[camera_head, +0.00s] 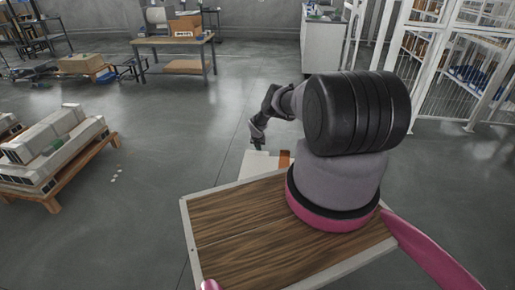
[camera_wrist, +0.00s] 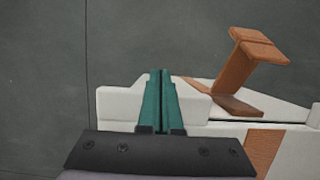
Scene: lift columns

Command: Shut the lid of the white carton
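The white carton (camera_head: 257,165) with a brown strip shows just beyond the wooden top in the head view, partly hidden by it. In the wrist view the white carton (camera_wrist: 295,152) fills the lower right, with a brown band on its side. A brown piece (camera_wrist: 250,60) sticks up at an angle above its top; I cannot tell whether it belongs to the lid. My gripper (camera_wrist: 161,75) has its teal fingers together, with nothing visible between them. They are in front of or over the carton's white edge; contact cannot be told. It also shows small in the head view (camera_head: 257,145).
A wooden top with a pale rim (camera_head: 235,225) lies under my arm. A pallet with pale boxes (camera_head: 55,150) stands at left, a workbench (camera_head: 175,42) at the back, and a white wire cage (camera_head: 460,70) at right. Grey floor is clear between them.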

